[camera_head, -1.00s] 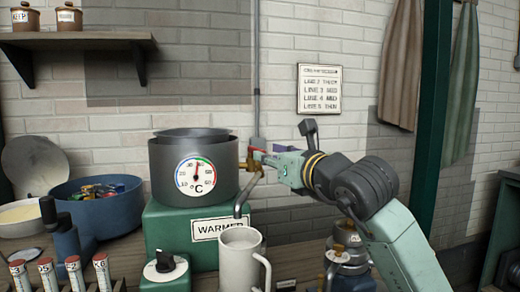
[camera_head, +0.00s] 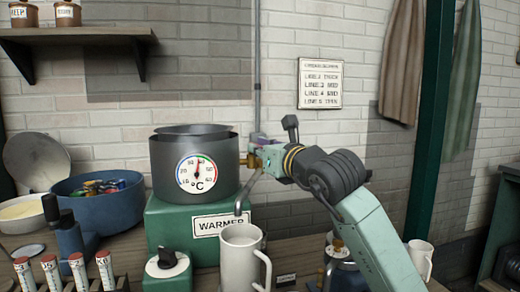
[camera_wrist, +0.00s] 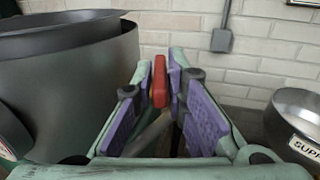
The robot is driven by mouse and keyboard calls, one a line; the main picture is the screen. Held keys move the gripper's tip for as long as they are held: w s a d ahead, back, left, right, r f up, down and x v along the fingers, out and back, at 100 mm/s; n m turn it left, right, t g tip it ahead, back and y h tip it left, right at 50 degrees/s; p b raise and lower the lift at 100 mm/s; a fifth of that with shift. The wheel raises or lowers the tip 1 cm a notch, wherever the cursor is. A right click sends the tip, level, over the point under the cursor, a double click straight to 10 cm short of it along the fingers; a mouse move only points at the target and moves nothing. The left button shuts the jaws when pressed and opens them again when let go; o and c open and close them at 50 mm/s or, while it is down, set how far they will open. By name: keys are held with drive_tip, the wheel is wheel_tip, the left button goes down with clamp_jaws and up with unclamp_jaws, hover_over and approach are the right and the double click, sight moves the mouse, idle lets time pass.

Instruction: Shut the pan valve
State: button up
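The dark grey pan (camera_head: 193,170) with a dial thermometer sits on the green warmer box. Its brass valve (camera_head: 249,160) sticks out on the right, with a grey spout (camera_head: 246,193) curving down over a white mug (camera_head: 240,260). My gripper (camera_head: 262,153) is at the valve, coming from the right, and mostly covers it. In the wrist view the red valve handle (camera_wrist: 159,82) stands upright between the purple pads of my gripper (camera_wrist: 160,95). The fingers are open, with a gap visible on the left of the handle; contact on the right cannot be told.
The green warmer box (camera_head: 170,222) has a knob (camera_head: 167,262) in front. A blue bowl (camera_head: 100,212) and capped tubes (camera_head: 75,270) stand at left. A metal pot (camera_wrist: 290,125) is at right in the wrist view. Another white mug (camera_head: 420,260) stands behind my arm.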

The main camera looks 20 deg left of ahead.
clamp_jaws()
drive_tip(key=shift+f, duration=0.1)
drive_tip(key=shift+s+a+f+m+t+h+b, duration=0.25)
drive_tip(key=shift+m+t+h+b, duration=0.25)
drive_tip(key=shift+b, duration=0.7)
drive_tip(key=shift+s+a+r+m+t+h+b, duration=0.1)
drive_tip(key=shift+m+t+h+b, duration=0.3)
drive_tip(key=shift+t+h+b, duration=0.15)
drive_tip(key=shift+s+a+r+m+t+h+b, duration=0.1)
drive_tip(key=shift+m+t+h+b, duration=0.35)
drive_tip(key=shift+h+b, duration=0.2)
drive_tip(key=shift+w+r, duration=0.1)
drive_tip(key=shift+r, duration=0.05)
drive_tip(key=o, duration=0.5)
unclamp_jaws()
